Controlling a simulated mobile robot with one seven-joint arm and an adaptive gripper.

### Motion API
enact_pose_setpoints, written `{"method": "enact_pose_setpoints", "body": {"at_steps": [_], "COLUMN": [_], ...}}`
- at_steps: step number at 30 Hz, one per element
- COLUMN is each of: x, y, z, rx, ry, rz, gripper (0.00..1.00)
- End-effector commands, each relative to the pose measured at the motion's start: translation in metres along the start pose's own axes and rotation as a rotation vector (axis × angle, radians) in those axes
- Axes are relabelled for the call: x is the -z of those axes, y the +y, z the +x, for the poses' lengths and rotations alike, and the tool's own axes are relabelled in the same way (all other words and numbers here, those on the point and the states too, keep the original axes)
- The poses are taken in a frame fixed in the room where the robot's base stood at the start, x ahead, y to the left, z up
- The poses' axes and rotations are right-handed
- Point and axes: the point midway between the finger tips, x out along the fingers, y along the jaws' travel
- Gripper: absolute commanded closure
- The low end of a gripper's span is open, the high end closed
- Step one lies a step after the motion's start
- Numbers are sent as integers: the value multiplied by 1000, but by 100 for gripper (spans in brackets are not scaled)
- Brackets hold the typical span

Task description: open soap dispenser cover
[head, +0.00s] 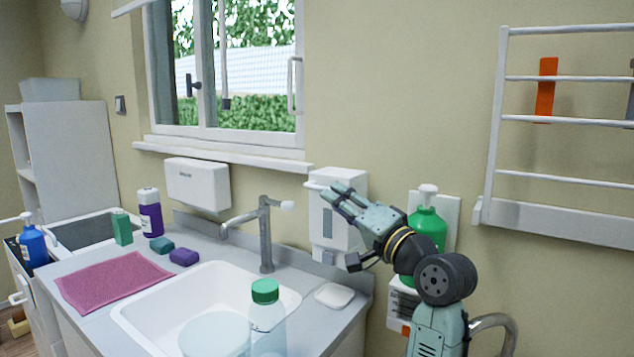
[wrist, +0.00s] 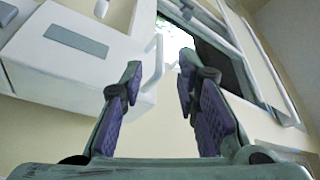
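The white soap dispenser (head: 323,238) is fixed to the wall to the right of the tap, with a narrow grey panel on its front. In the wrist view the dispenser (wrist: 80,75) fills the upper left, and a thin white handle (wrist: 156,62) sticks out from its side. Its cover looks closed. My gripper (head: 338,194) is in front of the dispenser's upper part and hides some of it. In the wrist view my gripper (wrist: 158,82) is open with nothing between its purple pads. The handle appears in line with the gap; I cannot tell whether anything touches.
A green pump bottle (head: 428,222) stands behind my arm. Below the dispenser are the tap (head: 265,235), the sink (head: 150,315), a soap dish (head: 334,296) and a green-capped bottle (head: 267,318). A white wall box (head: 197,185) hangs to the left, under the window (head: 245,75).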

Motion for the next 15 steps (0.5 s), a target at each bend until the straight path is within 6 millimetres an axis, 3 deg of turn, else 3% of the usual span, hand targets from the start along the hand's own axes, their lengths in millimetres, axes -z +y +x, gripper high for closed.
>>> {"method": "enact_pose_setpoints", "body": {"at_steps": [6, 15], "x": [0, 0], "y": [-4, -1], "z": [44, 70], "rx": [0, 0], "ry": [-4, -1], "rz": [0, -2], "gripper": [71, 71]}}
